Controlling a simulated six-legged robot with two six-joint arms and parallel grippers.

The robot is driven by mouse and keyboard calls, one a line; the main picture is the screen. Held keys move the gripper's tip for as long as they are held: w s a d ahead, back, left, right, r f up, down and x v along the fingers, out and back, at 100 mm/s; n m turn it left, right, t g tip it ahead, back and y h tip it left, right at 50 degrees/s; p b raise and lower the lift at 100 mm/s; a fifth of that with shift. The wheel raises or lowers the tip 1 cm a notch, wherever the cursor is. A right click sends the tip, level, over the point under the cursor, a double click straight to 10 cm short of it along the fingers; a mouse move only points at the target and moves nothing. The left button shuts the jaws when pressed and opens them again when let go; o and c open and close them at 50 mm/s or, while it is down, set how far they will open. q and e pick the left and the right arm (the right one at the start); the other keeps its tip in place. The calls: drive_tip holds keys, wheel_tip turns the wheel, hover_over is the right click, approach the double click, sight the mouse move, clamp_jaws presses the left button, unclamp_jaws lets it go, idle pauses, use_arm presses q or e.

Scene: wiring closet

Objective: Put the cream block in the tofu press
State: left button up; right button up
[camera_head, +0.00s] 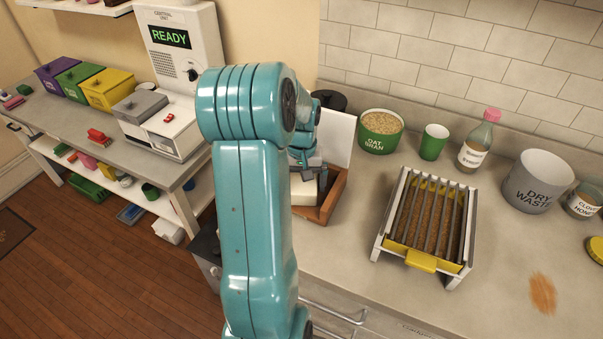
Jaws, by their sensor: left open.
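A cream block (304,193) shows beside my left arm on the counter, partly hidden by the arm. A wooden box (333,192), which looks like the tofu press, is just right of it, with a white panel (339,136) upright behind. I cannot tell whether the block is inside the box or beside it. My left gripper (308,173) is open and points down, right above the block and the box's left part. The arm hides much of this area. My right gripper is not in view.
To the right stand an oat bran tub (380,136), a green cup (433,142), a bottle (475,141), a rack with a yellow tray (428,222) and a dry waste bin (537,181). Bare counter lies in front of the box. A side bench (60,125) is at left.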

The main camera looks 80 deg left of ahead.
use_arm(q)
wheel_tip(320, 180, up, 12)
drive_tip(key=shift+r, duration=0.15)
drive_tip(key=shift+d, duration=0.1)
idle(0.5)
